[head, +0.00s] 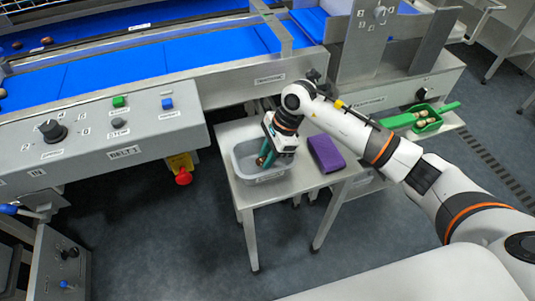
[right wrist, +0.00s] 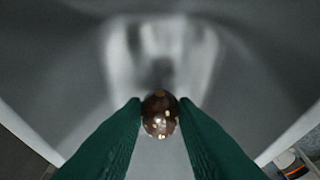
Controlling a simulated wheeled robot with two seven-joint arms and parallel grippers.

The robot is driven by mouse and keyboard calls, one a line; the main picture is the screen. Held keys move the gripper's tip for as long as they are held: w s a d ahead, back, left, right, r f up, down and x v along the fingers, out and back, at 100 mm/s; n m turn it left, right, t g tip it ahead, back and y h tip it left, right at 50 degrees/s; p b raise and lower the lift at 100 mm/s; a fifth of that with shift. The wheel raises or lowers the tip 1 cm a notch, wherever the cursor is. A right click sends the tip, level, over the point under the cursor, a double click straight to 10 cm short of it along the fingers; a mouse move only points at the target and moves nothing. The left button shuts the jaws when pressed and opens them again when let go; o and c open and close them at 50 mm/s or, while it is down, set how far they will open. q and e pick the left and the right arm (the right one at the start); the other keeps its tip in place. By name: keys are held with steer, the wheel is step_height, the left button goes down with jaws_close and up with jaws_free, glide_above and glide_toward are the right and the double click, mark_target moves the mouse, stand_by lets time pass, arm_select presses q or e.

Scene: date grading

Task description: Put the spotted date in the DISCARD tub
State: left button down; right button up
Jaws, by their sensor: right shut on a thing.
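The spotted date (right wrist: 160,113) is dark brown and glossy with pale flecks. It sits between the two green fingertips of my right gripper (right wrist: 160,118) in the right wrist view. In the head view my right gripper (head: 264,160) points down inside the opening of a grey tub (head: 241,174), shut on the date. The date itself is hidden there. The tub has a label on its front that is too small to read. The tub's grey inside fills most of the right wrist view, below the date. My left gripper is not in view.
The tub stands on a small steel table (head: 290,184) beside a purple block-like item (head: 326,154). A blue conveyor (head: 130,70) and a control panel (head: 100,135) lie left and behind.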

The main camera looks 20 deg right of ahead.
steer(key=shift+f+b, duration=0.55)
steer(key=shift+f, duration=0.1)
stand_by(0.3)
steer(key=o, duration=0.7)
steer(key=shift+r, duration=0.1)
